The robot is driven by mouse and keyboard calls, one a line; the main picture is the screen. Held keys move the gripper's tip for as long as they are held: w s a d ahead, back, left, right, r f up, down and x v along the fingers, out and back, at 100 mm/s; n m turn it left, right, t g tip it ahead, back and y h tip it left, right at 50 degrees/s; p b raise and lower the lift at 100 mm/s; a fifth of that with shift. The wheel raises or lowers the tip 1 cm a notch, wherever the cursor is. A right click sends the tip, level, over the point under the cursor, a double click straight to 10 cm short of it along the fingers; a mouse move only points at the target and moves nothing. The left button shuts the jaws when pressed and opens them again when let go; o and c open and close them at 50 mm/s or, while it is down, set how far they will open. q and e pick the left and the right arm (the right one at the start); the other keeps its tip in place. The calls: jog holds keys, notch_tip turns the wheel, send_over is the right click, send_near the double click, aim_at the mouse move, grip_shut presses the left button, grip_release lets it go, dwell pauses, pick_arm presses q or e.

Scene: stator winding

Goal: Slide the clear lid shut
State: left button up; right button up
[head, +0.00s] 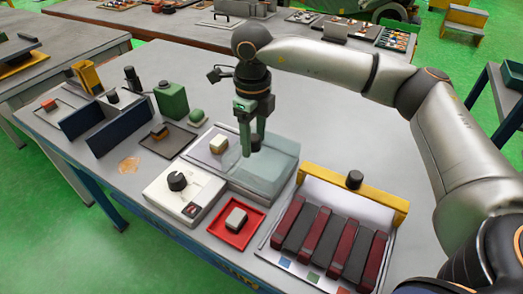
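The clear lid (268,172) is a see-through pale slab on the low box in the middle of the table. It covers the right part of the box. A small dark knob (256,143) shows at the lid's far left side. My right gripper (252,148) points down with its green fingers at this knob. Whether the fingers grip the knob or only stand around it, I cannot tell. My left gripper is not in view.
A tray of red and black bars (325,235) with a yellow handle bar (352,188) stands right of the lid. A white box with a black dial (178,182) and a red tray (236,222) stand in front.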

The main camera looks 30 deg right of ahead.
jog(key=shift+d+f, duration=0.1)
jog(key=shift+f, duration=0.15)
jog(key=c, duration=0.7)
jog(key=shift+o, duration=0.2)
jog(key=shift+w+a+p, duration=0.2)
jog(key=shift+w+a, duration=0.45)
jog(key=shift+w, duration=0.35)
jog(key=shift+w+a+p, duration=0.15)
jog(key=shift+w+a, duration=0.5)
jog(key=shift+w, duration=0.35)
jog(key=shift+w+a+p, duration=0.3)
jog(key=shift+w+a, duration=0.35)
jog(key=shift+w, duration=0.4)
jog(key=shift+w+a+p, duration=0.25)
jog(key=shift+w+a, duration=0.4)
jog(key=shift+w, duration=0.45)
jog(key=shift+w+a+p, duration=0.3)
jog(key=shift+w+a, duration=0.35)
jog(key=shift+w, duration=0.4)
jog(key=o, duration=1)
jog(key=shift+f, duration=0.1)
jog(key=shift+c, duration=0.2)
